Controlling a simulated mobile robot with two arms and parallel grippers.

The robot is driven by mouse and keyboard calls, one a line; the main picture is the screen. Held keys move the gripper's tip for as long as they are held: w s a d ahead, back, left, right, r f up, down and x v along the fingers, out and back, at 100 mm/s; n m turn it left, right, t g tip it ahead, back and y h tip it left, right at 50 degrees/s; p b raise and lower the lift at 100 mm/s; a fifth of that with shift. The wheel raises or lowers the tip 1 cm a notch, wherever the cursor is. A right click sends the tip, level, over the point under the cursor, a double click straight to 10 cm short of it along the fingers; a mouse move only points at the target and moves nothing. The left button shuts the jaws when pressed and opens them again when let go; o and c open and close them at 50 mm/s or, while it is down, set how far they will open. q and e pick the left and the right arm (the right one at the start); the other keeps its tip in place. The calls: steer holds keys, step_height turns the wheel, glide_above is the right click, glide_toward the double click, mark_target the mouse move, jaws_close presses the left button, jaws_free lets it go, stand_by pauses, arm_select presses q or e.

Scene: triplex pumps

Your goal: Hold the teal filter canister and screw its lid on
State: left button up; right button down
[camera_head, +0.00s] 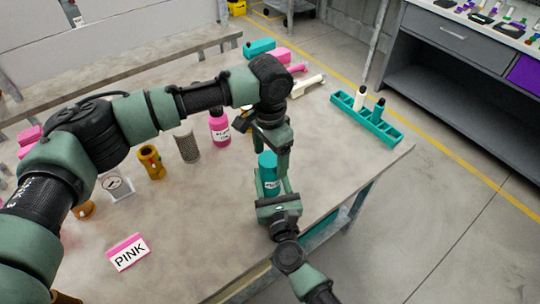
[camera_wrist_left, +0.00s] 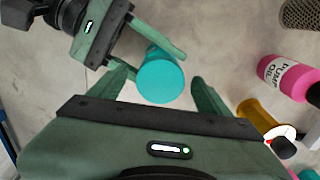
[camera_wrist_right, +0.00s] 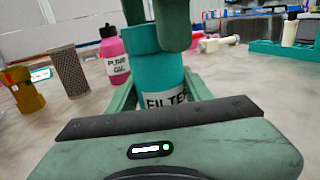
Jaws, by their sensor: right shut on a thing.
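The teal filter canister (camera_head: 269,184) stands upright near the front edge of the table, with its FILTER label facing the right wrist camera (camera_wrist_right: 165,85). My right gripper (camera_head: 277,198) is shut on its lower body from the front side. The teal lid (camera_wrist_right: 141,38) sits on top of the canister; how tightly it is seated cannot be told. The left wrist view looks down on its round top (camera_wrist_left: 161,82). My left gripper (camera_wrist_left: 163,82) points down from above, its fingers on either side of the lid with small gaps. It looks open.
A pink oil bottle (camera_head: 219,129), a mesh cylinder (camera_head: 187,146) and a yellow fitting (camera_head: 151,163) stand left of the canister. A PINK sign (camera_head: 128,253) lies at front left. A teal rack (camera_head: 366,119) is at the right. The table between is clear.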

mark_target(272, 183)
arm_select(q)
steer(key=shift+r, duration=0.1)
step_height(272, 183, up, 12)
stand_by(0.5)
arm_select(e)
steer(key=c, duration=0.6)
jaws_free()
steer(key=shift+o, duration=0.2)
steer(key=b+v, duration=0.1)
steer(key=v, duration=0.6)
steer(key=shift+f+b, duration=0.1)
steer(key=shift+b, duration=0.2)
arm_select(q)
steer(key=shift+f, duration=0.95)
arm_select(e)
steer(key=shift+s, duration=0.45)
